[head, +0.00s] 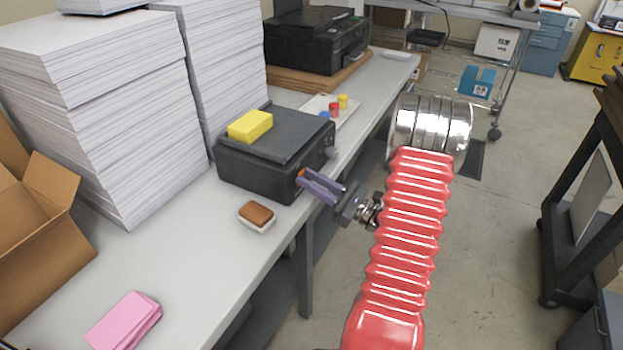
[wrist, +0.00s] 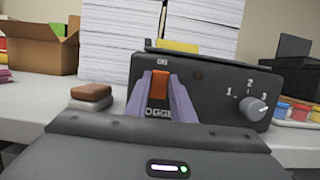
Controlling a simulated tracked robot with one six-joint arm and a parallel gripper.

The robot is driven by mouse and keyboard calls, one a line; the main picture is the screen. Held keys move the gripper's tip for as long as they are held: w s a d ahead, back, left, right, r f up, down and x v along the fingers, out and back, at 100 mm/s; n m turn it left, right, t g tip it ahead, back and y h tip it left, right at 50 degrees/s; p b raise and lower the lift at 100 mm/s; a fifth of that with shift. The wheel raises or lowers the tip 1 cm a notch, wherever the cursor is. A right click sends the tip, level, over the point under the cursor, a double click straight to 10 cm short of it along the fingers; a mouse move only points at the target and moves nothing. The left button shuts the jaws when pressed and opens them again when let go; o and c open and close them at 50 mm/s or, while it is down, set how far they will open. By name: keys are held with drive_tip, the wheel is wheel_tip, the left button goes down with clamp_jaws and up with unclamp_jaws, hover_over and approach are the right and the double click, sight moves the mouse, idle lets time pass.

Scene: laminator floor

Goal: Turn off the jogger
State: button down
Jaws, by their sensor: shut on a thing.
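The jogger (head: 265,160) is a dark box on the grey table with a yellow sponge-like block (head: 250,126) on top. In the wrist view its front panel (wrist: 206,98) carries a lettered "JOGGER" label, partly hidden, "ON" above an orange rocker switch (wrist: 160,86), and a grey knob (wrist: 256,109) with marks 1, 2 and 3. My gripper (head: 302,178) is at the front panel, its two purple fingers shut on the orange switch, one on each side; it also shows in the wrist view (wrist: 160,88). The fingers hide the switch's sides.
A brown block on a white base (head: 257,216) sits left of the jogger. Tall paper stacks (head: 110,110) stand behind it. A tray of coloured pots (head: 330,108) and a black printer (head: 317,40) are farther along. Pink sheets (head: 125,322) lie near.

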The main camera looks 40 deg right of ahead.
drive_tip(key=shift+d+f+t, duration=0.1)
drive_tip(key=shift+t, duration=0.2)
drive_tip(key=c, duration=1.5)
unclamp_jaws()
drive_tip(key=shift+s, duration=0.1)
drive_tip(key=v, duration=1.3)
drive_tip(key=shift+s+d+f, duration=0.1)
drive_tip(key=shift+s+f, duration=0.05)
drive_tip(key=shift+s, duration=0.15)
